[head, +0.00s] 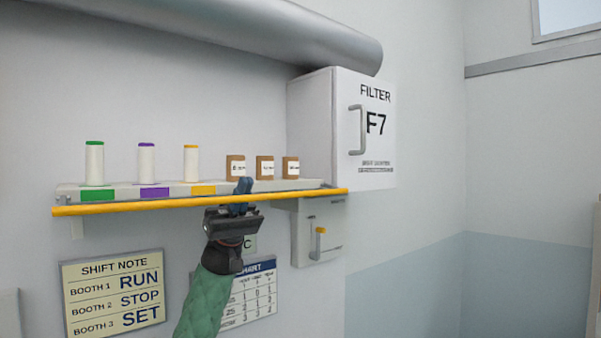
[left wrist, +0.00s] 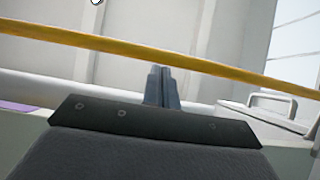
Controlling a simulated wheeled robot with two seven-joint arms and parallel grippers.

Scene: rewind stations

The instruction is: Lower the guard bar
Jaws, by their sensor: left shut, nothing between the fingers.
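The guard bar (head: 130,207) is a long yellow rod running across the front of the wall shelf, at about the level of the shelf board. It also crosses the left wrist view (left wrist: 90,37) from upper left to right. My left gripper (head: 242,185) is shut and empty, in front of the shelf near the middle-right of the bar. Its fingertips reach to about the bar's height and overlap it in the picture; I cannot tell whether they touch it. In the left wrist view the closed fingers (left wrist: 161,80) point up toward the bar. My right gripper is not in view.
The shelf (head: 125,189) holds white spools with green, purple and yellow caps, and several small brown boxes (head: 265,167). A filter cabinet (head: 345,130) stands at the right, with a small grey box (head: 318,240) carrying a yellow-tipped lever below. A shift note (head: 113,293) hangs below left.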

